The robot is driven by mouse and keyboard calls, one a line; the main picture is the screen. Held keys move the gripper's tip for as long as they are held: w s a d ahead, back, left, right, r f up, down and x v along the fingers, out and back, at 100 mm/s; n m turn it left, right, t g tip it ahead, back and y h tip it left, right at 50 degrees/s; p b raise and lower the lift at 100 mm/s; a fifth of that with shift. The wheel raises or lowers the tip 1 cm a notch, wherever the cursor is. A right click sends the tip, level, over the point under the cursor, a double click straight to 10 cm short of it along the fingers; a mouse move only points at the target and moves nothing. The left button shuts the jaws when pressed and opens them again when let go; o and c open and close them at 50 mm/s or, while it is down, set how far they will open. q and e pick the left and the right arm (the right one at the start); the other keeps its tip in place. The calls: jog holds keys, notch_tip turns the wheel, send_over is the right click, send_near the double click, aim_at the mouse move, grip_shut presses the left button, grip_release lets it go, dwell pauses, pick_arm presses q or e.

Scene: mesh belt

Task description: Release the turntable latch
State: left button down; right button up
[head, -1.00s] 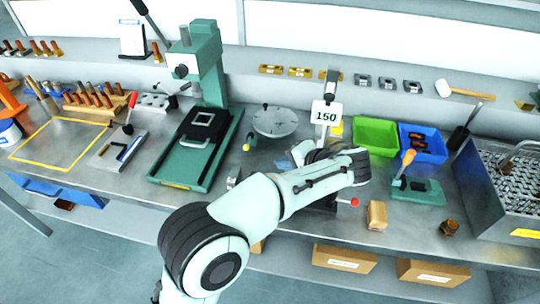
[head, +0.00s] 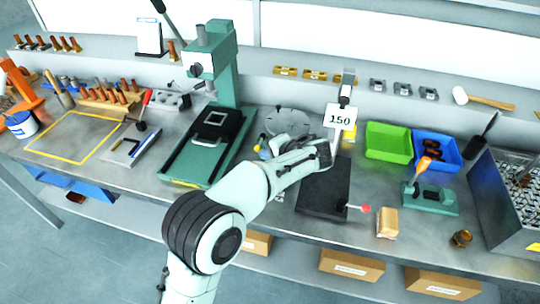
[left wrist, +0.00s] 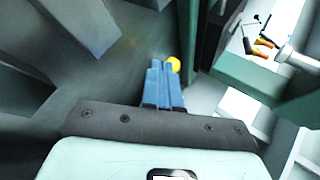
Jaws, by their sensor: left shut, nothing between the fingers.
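The turntable (head: 288,122) is a round grey disc on the workbench, right of the green press. The yellow knob (head: 257,148) of its latch sits at the disc's front left. My left gripper (head: 265,152) is beside the knob, with the wrist over the bench in front of the disc. In the left wrist view its blue fingers (left wrist: 163,85) are shut together and empty. The yellow knob (left wrist: 173,64) shows just beyond their tips; I cannot tell whether they touch it. The latch's lever is mostly hidden. My right gripper is out of view.
The green press (head: 209,150) stands close on the left. A dark fixture (head: 323,197) with a red-knobbed lever and a 150 sign (head: 340,117) stands right of my arm. Green (head: 388,143) and blue bins (head: 437,150) are farther right.

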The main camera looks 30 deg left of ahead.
pick_arm(q)
jog(key=shift+s+a, duration=0.1)
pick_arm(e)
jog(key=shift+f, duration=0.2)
pick_arm(q)
jog(key=shift+s+a+m+t+b, duration=0.1)
jog(key=shift+a+m+t+b, duration=0.05)
jog(key=shift+m+t+b, duration=0.3)
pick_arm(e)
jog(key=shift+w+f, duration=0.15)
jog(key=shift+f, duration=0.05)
